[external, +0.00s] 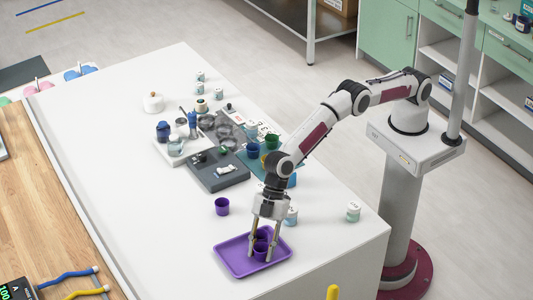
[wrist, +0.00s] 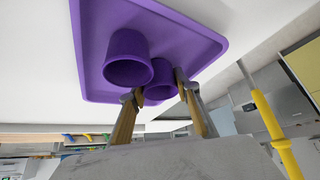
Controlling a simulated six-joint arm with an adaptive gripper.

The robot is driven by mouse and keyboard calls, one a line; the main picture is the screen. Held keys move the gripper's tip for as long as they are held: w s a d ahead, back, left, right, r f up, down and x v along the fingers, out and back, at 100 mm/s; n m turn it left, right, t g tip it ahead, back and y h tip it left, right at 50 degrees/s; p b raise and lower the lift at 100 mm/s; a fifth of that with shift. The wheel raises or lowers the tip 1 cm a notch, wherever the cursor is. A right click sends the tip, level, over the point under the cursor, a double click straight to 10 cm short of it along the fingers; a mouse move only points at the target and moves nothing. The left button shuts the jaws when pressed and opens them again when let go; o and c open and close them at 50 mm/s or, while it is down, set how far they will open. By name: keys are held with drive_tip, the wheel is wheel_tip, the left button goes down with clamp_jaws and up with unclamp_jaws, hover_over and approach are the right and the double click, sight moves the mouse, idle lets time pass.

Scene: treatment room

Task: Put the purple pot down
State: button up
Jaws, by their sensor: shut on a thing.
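My gripper (external: 263,254) points down over the purple tray (external: 228,252) at the table's near end. Its two fingers are shut on a purple pot (wrist: 160,82), partly hidden behind another purple pot (wrist: 127,58) in the wrist view. The external view shows these two pots close together among the fingers, low over the tray. I cannot tell whether the held pot touches the tray floor. The tray also fills the top of the wrist view (wrist: 92,35). A third purple pot (external: 222,206) stands upright on the white table, outside the tray.
A light-capped jar (external: 291,216) stands close behind my gripper, and another (external: 353,211) stands to the right. Dark grey trays (external: 218,172) with small items, blue pots and bottles crowd the table's middle. The table's left side is clear.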

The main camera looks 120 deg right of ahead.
drive_tip(key=o, duration=0.5)
drive_tip(key=shift+r, duration=0.15)
drive_tip(key=shift+v, duration=5.95)
drive_tip(key=shift+r, duration=0.1)
